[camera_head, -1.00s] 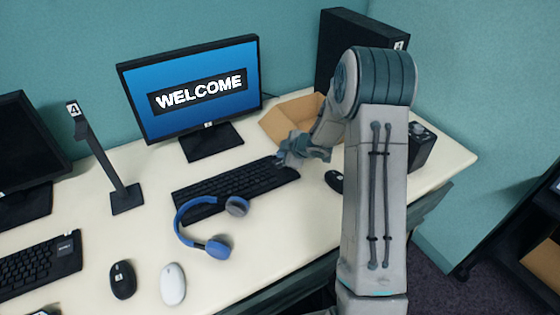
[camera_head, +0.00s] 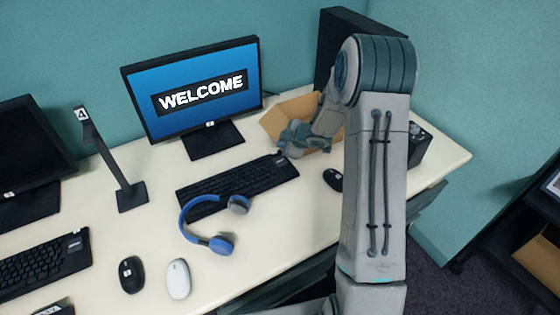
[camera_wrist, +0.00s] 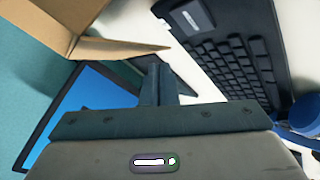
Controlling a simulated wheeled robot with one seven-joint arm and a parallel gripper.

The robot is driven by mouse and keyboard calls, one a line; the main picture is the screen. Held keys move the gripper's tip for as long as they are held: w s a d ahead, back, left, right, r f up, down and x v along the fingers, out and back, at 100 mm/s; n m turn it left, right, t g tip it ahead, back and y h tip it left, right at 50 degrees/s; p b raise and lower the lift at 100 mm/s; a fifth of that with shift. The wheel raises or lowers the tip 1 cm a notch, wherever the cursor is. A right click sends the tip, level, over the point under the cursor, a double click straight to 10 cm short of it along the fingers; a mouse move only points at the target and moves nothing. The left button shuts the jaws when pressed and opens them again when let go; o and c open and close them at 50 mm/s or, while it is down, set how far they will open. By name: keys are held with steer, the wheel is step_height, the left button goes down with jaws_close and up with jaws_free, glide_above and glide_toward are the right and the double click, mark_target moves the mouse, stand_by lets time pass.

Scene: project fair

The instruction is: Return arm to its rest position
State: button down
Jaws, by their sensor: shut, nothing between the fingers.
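My gripper (camera_head: 287,146) is above the desk, by the right end of the black keyboard (camera_head: 232,184) and in front of the open cardboard box (camera_head: 294,106). In the wrist view my gripper (camera_wrist: 155,68) has its fingers together with nothing between them. My upper arm link stands at the right of the head view and hides part of the desk behind it.
Blue headphones (camera_head: 220,243) lie against the keyboard's front edge. A WELCOME monitor (camera_head: 195,125) stands behind it. A black mouse (camera_head: 333,179) lies right of the keyboard. A stand marked 4 (camera_head: 131,195) and two mice are further left. The front middle of the desk (camera_head: 270,245) is clear.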

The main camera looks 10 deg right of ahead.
steer(key=s+d+r+m+h, duration=0.35)
steer(key=s+r, duration=0.25)
steer(key=r, duration=0.2)
steer(key=s+d+r+m+h, duration=0.2)
steer(key=s+r+m+h, duration=0.1)
steer(key=s+r+m, duration=0.4)
steer(key=s+a+r+m+g+y, duration=0.1)
steer(key=s+a+r+m+g, duration=0.1)
steer(key=s, duration=0.9)
steer(key=s+a+r+m+g+y, duration=0.1)
steer(key=s+a+m+g, duration=0.1)
steer(key=s, duration=0.9)
steer(key=shift+s+a+r+m+g, duration=0.35)
steer(key=shift+a+g, duration=0.25)
steer(key=shift+a, duration=0.5)
